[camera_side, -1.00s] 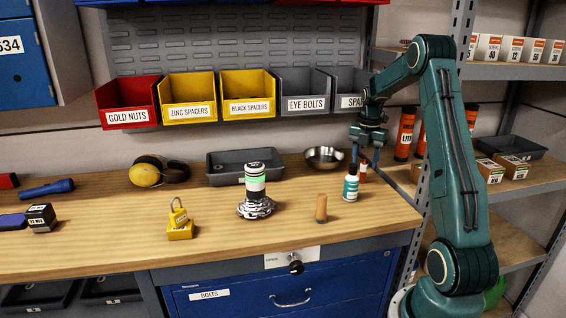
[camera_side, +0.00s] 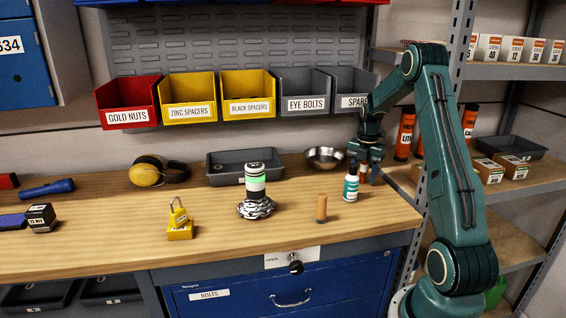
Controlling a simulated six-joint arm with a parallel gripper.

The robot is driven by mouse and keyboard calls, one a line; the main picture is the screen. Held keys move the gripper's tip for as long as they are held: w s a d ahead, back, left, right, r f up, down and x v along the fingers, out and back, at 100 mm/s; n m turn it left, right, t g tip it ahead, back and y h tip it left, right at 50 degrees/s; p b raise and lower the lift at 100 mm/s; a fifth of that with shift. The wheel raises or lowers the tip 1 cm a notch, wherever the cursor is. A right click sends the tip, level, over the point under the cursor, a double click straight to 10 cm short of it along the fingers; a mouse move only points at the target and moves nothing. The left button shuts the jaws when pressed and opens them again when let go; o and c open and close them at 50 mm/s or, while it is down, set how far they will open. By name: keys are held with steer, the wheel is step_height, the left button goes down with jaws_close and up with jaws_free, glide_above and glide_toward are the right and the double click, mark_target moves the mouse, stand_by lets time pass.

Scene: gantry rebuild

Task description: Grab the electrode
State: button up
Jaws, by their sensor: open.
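No object in view is clearly recognisable or labelled as the electrode. My gripper (camera_side: 366,172) is open, low over the right end of the bench, with its fingers pointing down. Its fingers are around or just beside a small orange container, which they mostly hide; I cannot tell whether they touch it. A white and teal bottle (camera_side: 351,187) stands upright just in front of the gripper and overlaps it in the picture. A tan, cork-like cylinder (camera_side: 321,208) stands upright nearer the bench's front edge. A black, white and green canister (camera_side: 255,180) stands on a black-and-white patterned base (camera_side: 256,209).
A metal bowl (camera_side: 325,158) and grey tray (camera_side: 229,178) lie behind. A yellow padlock (camera_side: 179,220), yellow earmuffs (camera_side: 147,172) and blue flashlight (camera_side: 47,188) are further left. Labelled bins (camera_side: 308,90) hang above. A shelf upright (camera_side: 459,40) stands close to my arm. The front middle bench is clear.

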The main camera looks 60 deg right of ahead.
steer(key=shift+c, duration=0.4)
jaws_close()
steer(key=shift+r, duration=0.15)
step_height(320, 180, up, 28)
stand_by(0.5)
stand_by(0.5)
